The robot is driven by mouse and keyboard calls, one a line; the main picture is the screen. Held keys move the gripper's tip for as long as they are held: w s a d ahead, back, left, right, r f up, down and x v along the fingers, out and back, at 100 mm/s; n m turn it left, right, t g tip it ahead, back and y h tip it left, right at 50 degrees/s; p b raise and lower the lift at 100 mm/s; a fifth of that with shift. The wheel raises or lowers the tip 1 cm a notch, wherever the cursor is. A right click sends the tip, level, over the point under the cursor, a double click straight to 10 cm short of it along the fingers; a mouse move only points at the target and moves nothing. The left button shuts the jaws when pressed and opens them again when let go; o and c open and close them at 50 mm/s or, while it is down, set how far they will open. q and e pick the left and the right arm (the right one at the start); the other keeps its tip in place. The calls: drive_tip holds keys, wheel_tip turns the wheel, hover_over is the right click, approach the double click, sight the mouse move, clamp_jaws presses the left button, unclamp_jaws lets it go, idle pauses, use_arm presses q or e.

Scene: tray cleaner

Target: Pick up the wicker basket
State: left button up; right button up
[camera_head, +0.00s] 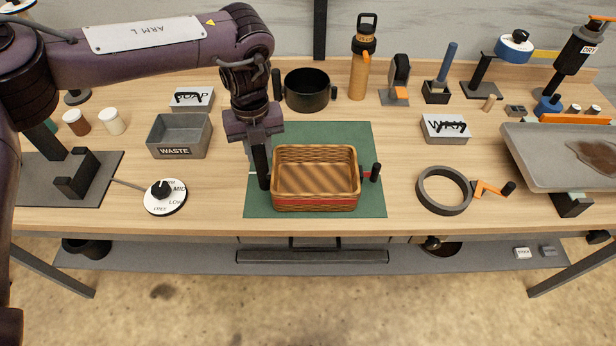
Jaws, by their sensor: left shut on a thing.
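The wicker basket (315,200) sits upright on a green mat (330,135) at the middle of the wooden table. It is brown and woven, empty inside, with a red band on its front and dark handles at its sides. My left gripper (263,180) points down at the basket's left side and is shut on it there. The fingertips partly hide the left handle. The right handle (375,172) is free. The basket appears to rest on the mat. My right gripper is not in view.
A grey waste bin (180,135) stands left of the mat and a dial (165,197) lies in front of it. A black pot (307,90) and an orange bottle (361,65) stand behind. A dark ring (443,191) lies to the right. A grey tray (565,160) is at far right.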

use_arm(q)
drive_tip(key=shift+r, duration=0.1)
clamp_jaws()
drive_tip(key=shift+w+r, duration=0.1)
drive_tip(key=shift+r, duration=0.25)
wheel_tip(320, 180, up, 7)
drive_tip(key=shift+f+b, duration=0.15)
drive_tip(key=shift+b, duration=0.35)
wheel_tip(320, 180, up, 13)
drive_tip(key=p, duration=0.2)
drive_tip(key=shift+f, duration=0.2)
